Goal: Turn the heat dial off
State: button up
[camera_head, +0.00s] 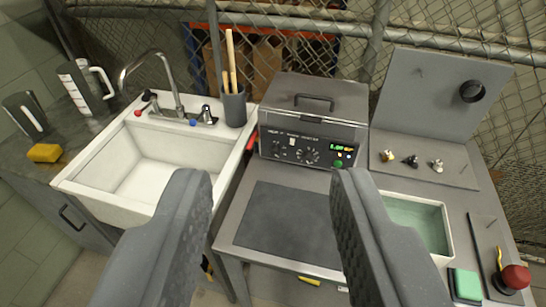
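A grey metal tank unit (317,101) with a lidded top and a handle stands at the back of the bench, a little right of centre. Its front panel carries small round dials, one at the left (277,148) and one further right (312,156), plus a white switch (292,141) and a lit green display (342,147). The labels are too small to read, so I cannot tell which dial is for heat or where it points. My gripper (270,180) is open and empty. Its two fingers are wide apart in the foreground, nearer the camera than the panel.
A dark mat (287,226) lies clear before the unit. A white sink (150,172) with a faucet is at left, a dark cup of sticks (235,107) beside the unit. At right are a pale green basin (419,222), small fittings (410,160) and a red knob (515,276).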

aim_at(275, 151)
jog(key=u, duration=2.35)
jog(key=k, duration=1.15)
jog(key=z, duration=2.2)
jog(key=i, duration=1)
